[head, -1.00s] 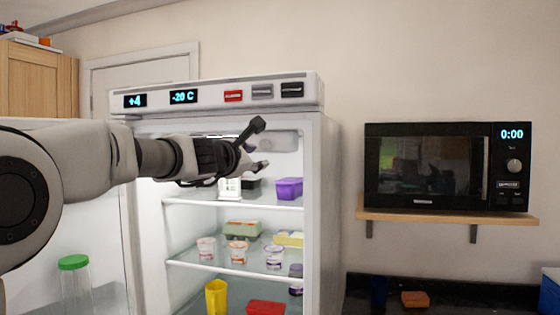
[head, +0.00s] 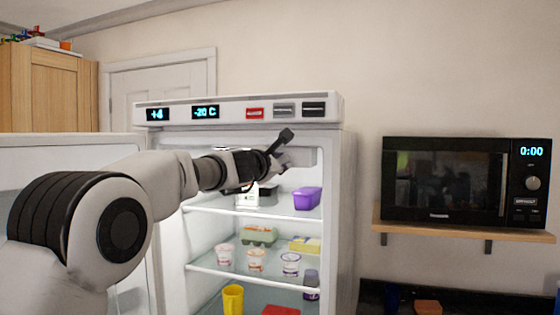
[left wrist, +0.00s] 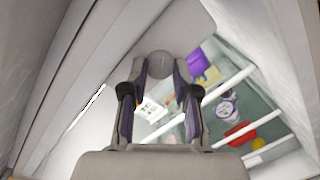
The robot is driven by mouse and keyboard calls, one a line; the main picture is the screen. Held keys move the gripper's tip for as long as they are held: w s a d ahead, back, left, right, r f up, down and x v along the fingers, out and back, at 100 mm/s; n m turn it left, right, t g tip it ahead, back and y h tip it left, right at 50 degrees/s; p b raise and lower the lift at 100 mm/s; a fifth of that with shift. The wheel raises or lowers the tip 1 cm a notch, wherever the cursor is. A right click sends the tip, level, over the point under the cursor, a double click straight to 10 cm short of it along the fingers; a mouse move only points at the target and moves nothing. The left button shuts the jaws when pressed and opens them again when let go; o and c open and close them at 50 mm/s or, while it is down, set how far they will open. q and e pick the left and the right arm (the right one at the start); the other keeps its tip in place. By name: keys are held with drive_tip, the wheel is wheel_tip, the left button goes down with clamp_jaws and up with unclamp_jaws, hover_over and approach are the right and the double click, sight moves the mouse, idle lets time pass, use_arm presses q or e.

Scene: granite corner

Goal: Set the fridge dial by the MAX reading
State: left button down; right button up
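The fridge (head: 335,200) stands open in the head view, with a pale grey housing (head: 304,158) high inside at the right. My left gripper (head: 284,149) is in front of this housing, fingers apart and empty. In the left wrist view a round grey knob (left wrist: 160,63), apparently the dial, lies ahead between the fingers of my left gripper (left wrist: 158,92). Its setting is too small to read, and I cannot tell contact. A white display or card (left wrist: 151,109) stands on the upper shelf. It also shows in the head view (head: 249,195), partly under my gripper; its writing is unreadable. My right gripper is out of view.
The fridge's top panel (head: 230,112) shows +4 and -20 C. The shelves hold a purple tub (head: 307,198), egg carton (head: 259,235), several yogurt cups and a yellow cup (head: 233,299). The open door (head: 70,155) is at left; a microwave (head: 440,180) on a shelf at right.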

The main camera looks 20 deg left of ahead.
use_arm(q)
drive_tip(key=shift+r+m, duration=0.15)
drive_tip(key=shift+m, duration=0.15)
drive_tip(key=m, duration=0.5)
drive_tip(key=shift+r+g+p, duration=0.15)
drive_tip(key=shift+g+p, duration=0.15)
drive_tip(key=m+y, duration=0.1)
drive_tip(key=m, duration=0.4)
drive_tip(key=shift+p, duration=0.35)
drive_tip(key=shift+m, duration=0.4)
drive_tip(key=c, duration=1.2)
unclamp_jaws()
drive_tip(key=shift+o, duration=0.2)
drive_tip(key=shift+w+d, duration=0.1)
